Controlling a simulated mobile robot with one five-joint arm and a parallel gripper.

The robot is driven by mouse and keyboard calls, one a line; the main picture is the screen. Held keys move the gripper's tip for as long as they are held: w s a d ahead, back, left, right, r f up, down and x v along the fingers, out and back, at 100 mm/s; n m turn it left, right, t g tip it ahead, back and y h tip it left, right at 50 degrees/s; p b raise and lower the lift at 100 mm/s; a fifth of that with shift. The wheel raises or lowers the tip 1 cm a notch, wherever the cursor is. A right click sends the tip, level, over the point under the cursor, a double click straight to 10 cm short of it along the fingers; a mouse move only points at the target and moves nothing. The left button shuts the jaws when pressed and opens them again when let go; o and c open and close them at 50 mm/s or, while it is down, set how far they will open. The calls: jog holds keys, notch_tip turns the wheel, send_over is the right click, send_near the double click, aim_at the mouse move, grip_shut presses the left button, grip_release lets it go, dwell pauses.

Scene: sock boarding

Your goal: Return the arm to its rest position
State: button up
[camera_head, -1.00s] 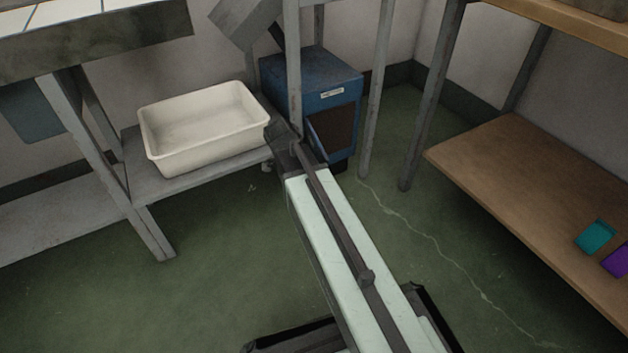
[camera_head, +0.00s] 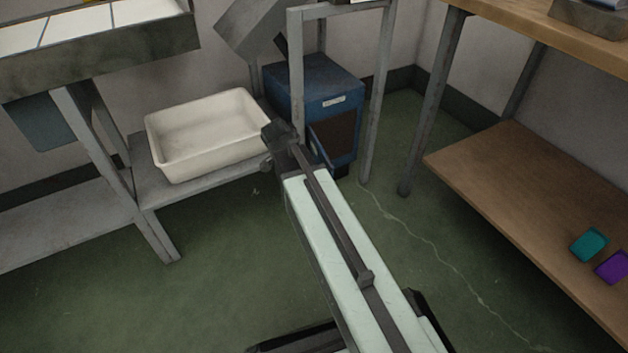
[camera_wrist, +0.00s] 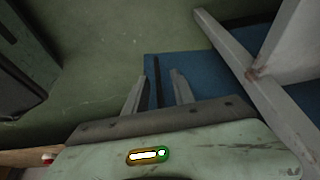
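My pale green arm (camera_head: 345,255) reaches from the bottom of the head view toward the blue cabinet (camera_head: 318,92). Its dark wrist end (camera_head: 279,138) shows in front of the cabinet's left side, near the right end of the white tub. In the wrist view, my gripper (camera_wrist: 159,77) has its two grey fingers apart with no object held between them. Behind them are the blue surface (camera_wrist: 205,70), a dark strip and the green floor. The fingertips cannot be made out in the head view.
Grey stand legs (camera_head: 376,100) rise by the cabinet. At right, a wooden shelf (camera_head: 500,175) holds a teal item (camera_head: 589,244) and a purple item (camera_head: 612,267). Green floor (camera_head: 220,270) is open between.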

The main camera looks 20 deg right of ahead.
jog(key=p+v, duration=0.2)
jog(key=v, duration=0.1)
jog(key=shift+a+r, duration=0.1)
jog(key=shift+r, duration=0.2)
